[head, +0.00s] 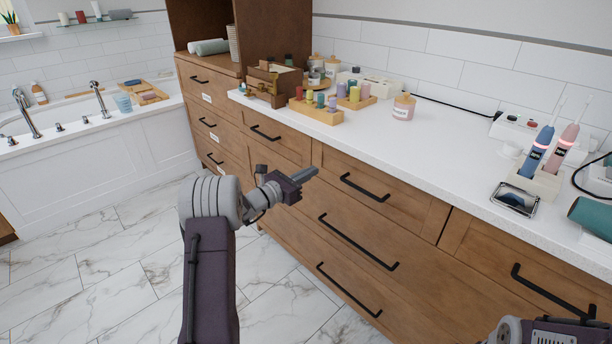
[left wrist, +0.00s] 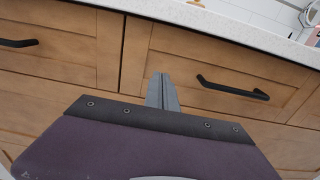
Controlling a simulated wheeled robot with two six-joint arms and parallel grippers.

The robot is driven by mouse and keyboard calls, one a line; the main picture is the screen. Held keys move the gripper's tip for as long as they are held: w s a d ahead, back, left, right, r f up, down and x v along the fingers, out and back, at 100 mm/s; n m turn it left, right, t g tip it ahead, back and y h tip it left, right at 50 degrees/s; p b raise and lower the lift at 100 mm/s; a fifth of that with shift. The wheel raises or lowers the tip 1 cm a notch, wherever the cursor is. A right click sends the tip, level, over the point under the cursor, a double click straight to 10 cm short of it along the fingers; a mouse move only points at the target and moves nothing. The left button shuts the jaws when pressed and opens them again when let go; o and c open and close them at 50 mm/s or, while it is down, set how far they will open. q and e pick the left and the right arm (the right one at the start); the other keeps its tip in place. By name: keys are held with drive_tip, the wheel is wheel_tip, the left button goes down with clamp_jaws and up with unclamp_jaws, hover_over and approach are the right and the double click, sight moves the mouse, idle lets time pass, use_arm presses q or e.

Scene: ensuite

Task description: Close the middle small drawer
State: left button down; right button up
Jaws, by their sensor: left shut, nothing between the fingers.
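The middle small drawer (head: 405,208) is in the top row of the wooden cabinet, with a black bar handle (head: 365,187). It looks about flush with its neighbours; I cannot tell if a small gap remains. It also shows at the right in the left wrist view (left wrist: 215,70), with its handle (left wrist: 232,88). My left gripper (head: 308,173) is shut and empty, in front of the drawer's left end, left of the handle. Its fingers show in the left wrist view (left wrist: 163,90); contact with the front cannot be made out. Part of my right arm shows at bottom right; its fingers are out of view.
Other small drawers have handles at left (head: 265,133) and right (head: 553,292). Wide drawers (head: 355,243) lie below. The white counter (head: 450,140) overhangs and holds a jar (head: 403,107), wooden trays and toothbrushes. The marble floor (head: 120,255) at left is clear.

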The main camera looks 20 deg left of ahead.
use_arm(q)
drive_tip(key=p+v, duration=0.2)
drive_tip(key=v, duration=0.6)
drive_tip(key=shift+s+a+f, duration=0.2)
drive_tip(key=shift+s+a, duration=0.05)
drive_tip(key=shift+a, duration=0.05)
